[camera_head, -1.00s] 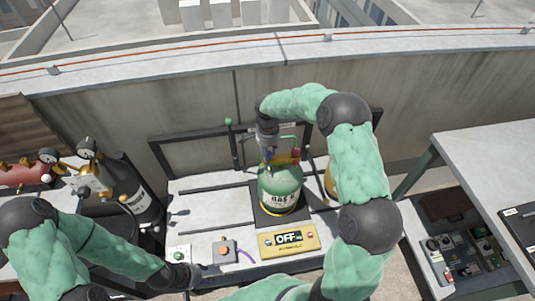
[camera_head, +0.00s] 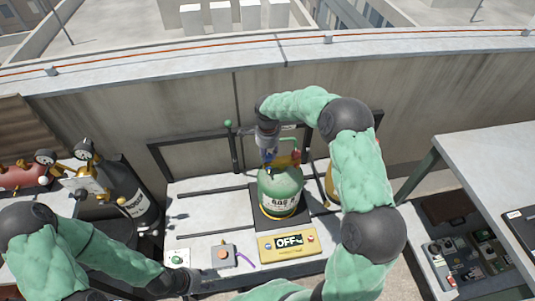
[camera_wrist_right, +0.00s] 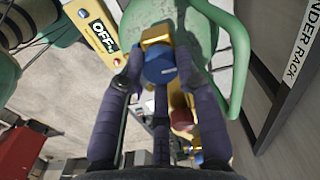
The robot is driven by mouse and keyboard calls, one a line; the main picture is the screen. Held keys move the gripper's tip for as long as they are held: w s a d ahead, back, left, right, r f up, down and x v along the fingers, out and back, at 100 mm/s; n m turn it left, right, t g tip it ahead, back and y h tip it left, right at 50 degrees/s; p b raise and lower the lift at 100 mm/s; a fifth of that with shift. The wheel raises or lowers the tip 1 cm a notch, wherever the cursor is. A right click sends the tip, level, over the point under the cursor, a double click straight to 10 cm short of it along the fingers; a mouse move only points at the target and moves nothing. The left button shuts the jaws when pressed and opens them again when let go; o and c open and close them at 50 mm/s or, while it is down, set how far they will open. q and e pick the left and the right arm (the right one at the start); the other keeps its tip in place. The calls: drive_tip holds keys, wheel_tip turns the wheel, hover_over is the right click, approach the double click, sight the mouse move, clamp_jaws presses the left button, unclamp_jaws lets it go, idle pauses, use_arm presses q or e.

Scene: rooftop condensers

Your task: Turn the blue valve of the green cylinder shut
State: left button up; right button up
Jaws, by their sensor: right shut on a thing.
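The green cylinder (camera_head: 280,192) stands upright on a dark scale plate in the middle of the bench. Its blue valve (camera_wrist_right: 160,66) sits on a brass fitting in the right wrist view, with the fingers of my right gripper (camera_wrist_right: 158,85) closed around it. In the head view my right gripper (camera_head: 268,158) reaches down to the cylinder's top from above, and the valve is mostly hidden there. My left gripper (camera_head: 200,280) is low at the bench's front edge, away from the cylinder; its fingers are too small to read.
A yellow display box (camera_head: 288,243) reading OFF lies in front of the cylinder. A grey box with an orange button (camera_head: 223,254) is left of it. A dark cylinder (camera_head: 130,195) with gauges stands at left. A grey table (camera_head: 490,165) is at right.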

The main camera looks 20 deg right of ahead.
sight(268, 156)
drive_tip(key=shift+d, duration=0.1)
drive_tip(key=o, duration=1.2)
drive_tip(key=shift+c, duration=0.2)
drive_tip(key=shift+r, duration=0.15)
wheel_tip(268, 156, up, 12)
drive_tip(key=shift+f, duration=0.2)
